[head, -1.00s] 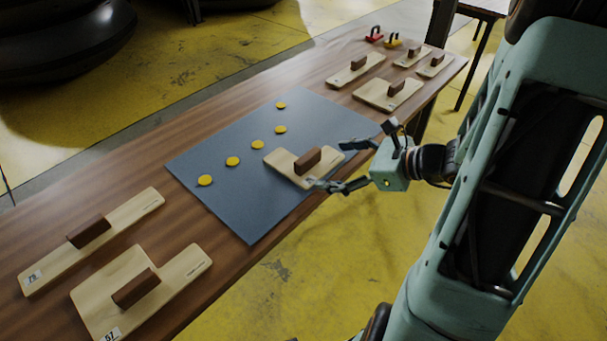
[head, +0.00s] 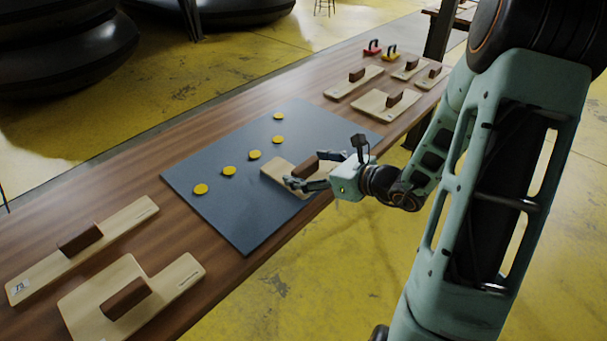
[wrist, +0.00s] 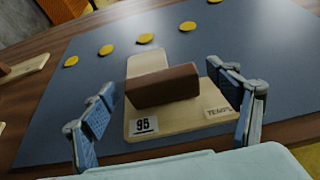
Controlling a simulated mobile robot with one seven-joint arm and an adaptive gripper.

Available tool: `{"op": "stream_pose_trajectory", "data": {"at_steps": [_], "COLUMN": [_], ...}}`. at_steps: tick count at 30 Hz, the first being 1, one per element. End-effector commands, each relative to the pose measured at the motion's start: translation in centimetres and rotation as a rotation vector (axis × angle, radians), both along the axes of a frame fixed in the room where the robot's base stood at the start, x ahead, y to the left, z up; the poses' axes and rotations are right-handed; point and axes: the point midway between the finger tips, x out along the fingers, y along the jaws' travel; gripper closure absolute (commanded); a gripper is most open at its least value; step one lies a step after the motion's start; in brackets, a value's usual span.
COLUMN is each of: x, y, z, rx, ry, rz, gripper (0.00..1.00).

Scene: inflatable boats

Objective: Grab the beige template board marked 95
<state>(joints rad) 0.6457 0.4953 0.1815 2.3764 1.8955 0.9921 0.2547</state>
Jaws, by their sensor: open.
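The beige template board marked 95 (wrist: 150,127) lies on the blue-grey mat, with a brown block handle (wrist: 163,86) standing on it. In the head view the board (head: 270,178) sits near the mat's front edge, partly hidden by my gripper. My gripper (head: 300,172) is open. In the wrist view its fingers (wrist: 168,108) stand on either side of the board and handle, with gaps showing on both sides. The white 95 label (wrist: 144,125) faces the wrist camera.
The mat (head: 240,215) also holds several yellow discs (head: 254,155). Two beige boards with brown handles (head: 125,298) lie at the table's near left, and several more (head: 385,103) at its far end. Red and yellow items (head: 373,49) stand behind those.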

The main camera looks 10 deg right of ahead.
Motion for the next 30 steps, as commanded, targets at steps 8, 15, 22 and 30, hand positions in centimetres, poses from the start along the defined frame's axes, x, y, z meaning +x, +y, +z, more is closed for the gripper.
{"op": "stream_pose_trajectory", "data": {"at_steps": [8,15,22,30], "x": [1.46,1.44,1.43,1.45], "y": [0.94,0.91,0.90,0.91], "z": [-0.64,-0.61,-0.60,-0.57], "rx": [-0.002,-0.001,-0.001,-0.001], "ry": [-0.001,-0.002,-0.002,-0.003], "rz": [0.000,0.000,0.000,0.000], "gripper": [0.19,0.31,0.56,0.69]}}
